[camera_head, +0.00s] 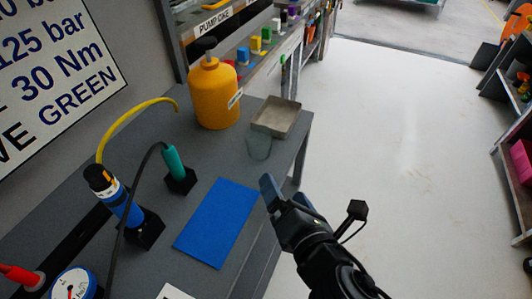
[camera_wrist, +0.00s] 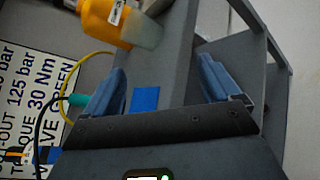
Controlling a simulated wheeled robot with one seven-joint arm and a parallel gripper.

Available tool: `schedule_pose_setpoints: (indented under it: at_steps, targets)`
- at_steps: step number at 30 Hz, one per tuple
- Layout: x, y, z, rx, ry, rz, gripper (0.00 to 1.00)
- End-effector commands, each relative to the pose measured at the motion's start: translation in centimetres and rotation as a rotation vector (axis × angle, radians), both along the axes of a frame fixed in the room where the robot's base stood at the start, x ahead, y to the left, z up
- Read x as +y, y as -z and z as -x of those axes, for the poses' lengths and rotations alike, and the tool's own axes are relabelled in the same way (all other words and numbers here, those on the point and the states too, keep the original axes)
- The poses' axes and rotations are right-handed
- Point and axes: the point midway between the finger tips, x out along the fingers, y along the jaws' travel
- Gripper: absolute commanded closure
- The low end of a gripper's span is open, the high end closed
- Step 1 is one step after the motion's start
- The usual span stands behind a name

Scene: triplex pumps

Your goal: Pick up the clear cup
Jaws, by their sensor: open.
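The clear cup (camera_head: 259,147) is a small greenish see-through cup standing upright on the grey workbench (camera_head: 205,160), close to its right edge. In the wrist view the clear cup (camera_wrist: 148,33) shows faintly beside the yellow bottle. My gripper (camera_head: 284,190) is off the bench's right edge, nearer the camera than the cup. Its two blue fingers are spread apart with nothing between them, as the wrist view also shows (camera_wrist: 163,66). The fingers are not touching the cup.
A yellow bottle (camera_head: 212,95) stands left of and behind the cup. A shallow metal tray (camera_head: 291,118) lies just behind it. A blue mat (camera_head: 217,222) lies in front. A green-handled tool (camera_head: 175,163) and a blue tool (camera_head: 128,210) stand at left. Open floor (camera_head: 400,150) lies right.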

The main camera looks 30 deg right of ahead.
Motion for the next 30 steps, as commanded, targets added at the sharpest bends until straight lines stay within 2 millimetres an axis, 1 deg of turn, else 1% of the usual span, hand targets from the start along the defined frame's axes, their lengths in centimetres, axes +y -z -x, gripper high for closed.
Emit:
schedule_pose_setpoints:
  at_steps: [1, 3, 6, 10, 12, 14, 17, 20, 24, 27, 30]
  targets:
    - [0.4, -1.0, -2.2, -0.008, 0.007, 0.130, 0.10]
    - [0.5, -2.6, -4.5, 0.000, 0.033, 0.315, 0.10]
    - [0.7, -5.0, -6.9, 0.019, 0.083, 0.530, 0.10]
    - [1.0, -7.8, -8.8, 0.050, 0.148, 0.722, 0.10]
    - [1.1, -8.8, -9.3, 0.063, 0.173, 0.784, 0.10]
    - [1.1, -9.2, -9.6, 0.074, 0.186, 0.817, 0.10]
    - [1.1, -8.7, -9.7, 0.083, 0.197, 0.845, 0.10]
    - [1.0, -7.1, -9.7, 0.086, 0.197, 0.850, 0.10]
    - [1.0, -4.2, -9.7, 0.086, 0.197, 0.848, 0.10]
    - [1.0, -2.5, -9.7, 0.084, 0.197, 0.847, 0.10]
    - [1.0, -1.2, -9.7, 0.083, 0.196, 0.845, 0.10]
